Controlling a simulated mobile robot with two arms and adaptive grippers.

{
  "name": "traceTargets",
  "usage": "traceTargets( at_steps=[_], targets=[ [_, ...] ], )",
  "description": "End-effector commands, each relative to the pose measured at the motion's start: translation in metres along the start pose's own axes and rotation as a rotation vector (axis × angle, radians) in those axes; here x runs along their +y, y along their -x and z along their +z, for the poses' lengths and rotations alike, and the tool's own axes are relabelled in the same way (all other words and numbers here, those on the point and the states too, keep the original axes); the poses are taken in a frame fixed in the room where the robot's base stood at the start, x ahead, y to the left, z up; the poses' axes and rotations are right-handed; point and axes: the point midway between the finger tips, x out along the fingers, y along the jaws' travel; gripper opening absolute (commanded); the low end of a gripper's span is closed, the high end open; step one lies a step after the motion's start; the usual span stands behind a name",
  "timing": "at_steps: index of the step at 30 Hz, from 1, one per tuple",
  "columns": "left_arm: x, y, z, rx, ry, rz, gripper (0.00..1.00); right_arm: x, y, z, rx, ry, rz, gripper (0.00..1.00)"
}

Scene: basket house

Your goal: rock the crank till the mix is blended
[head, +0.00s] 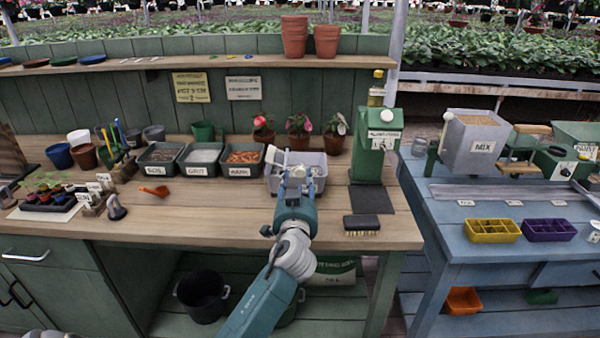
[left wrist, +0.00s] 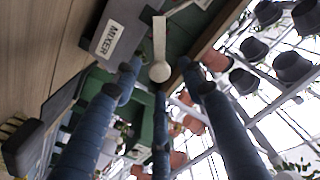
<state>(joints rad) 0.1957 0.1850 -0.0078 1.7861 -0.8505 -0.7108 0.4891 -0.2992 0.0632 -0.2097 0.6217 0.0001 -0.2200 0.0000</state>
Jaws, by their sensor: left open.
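A pale grey tub (head: 319,160) stands on the wooden bench, partly hidden behind my left gripper (head: 291,172). In the left wrist view a grey box (left wrist: 88,45) carries a MIXER label. A pale crank arm with a round white knob (left wrist: 160,72) shows beside it. My left gripper is open, its fingers spread, and the knob appears between the fingertips. I cannot tell whether any finger touches it. The mix inside is hidden. My right gripper is not in view.
Labelled bins (head: 203,158) stand left of the tub. A green dispenser (head: 368,155) stands to its right, with a brush (head: 361,225) in front. Flower pots (head: 299,139) stand behind. The bench front left of my arm is mostly clear.

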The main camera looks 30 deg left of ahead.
Motion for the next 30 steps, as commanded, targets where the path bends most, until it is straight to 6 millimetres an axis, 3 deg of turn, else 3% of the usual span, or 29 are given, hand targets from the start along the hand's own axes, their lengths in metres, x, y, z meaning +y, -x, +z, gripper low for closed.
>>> traceTargets(
  at_steps=[3,9,19,20,26,30],
  targets=[
    [-0.001,-0.022,-0.002,0.000,-0.002,0.000,0.41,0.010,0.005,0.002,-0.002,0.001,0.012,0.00],
    [0.000,-0.042,-0.001,0.000,-0.002,0.001,0.41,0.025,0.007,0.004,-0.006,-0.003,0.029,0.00],
    [0.001,-0.046,0.000,0.000,-0.001,0.002,0.41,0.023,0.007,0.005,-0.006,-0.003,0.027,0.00],
    [0.001,-0.046,0.000,0.000,-0.001,0.002,0.39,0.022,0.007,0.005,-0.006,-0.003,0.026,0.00],
    [0.001,-0.046,0.000,0.000,-0.001,0.002,0.00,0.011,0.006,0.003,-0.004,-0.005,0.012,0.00],
    [0.001,-0.046,0.001,-0.001,-0.002,0.001,0.00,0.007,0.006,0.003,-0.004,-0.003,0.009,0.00]
  ],
)
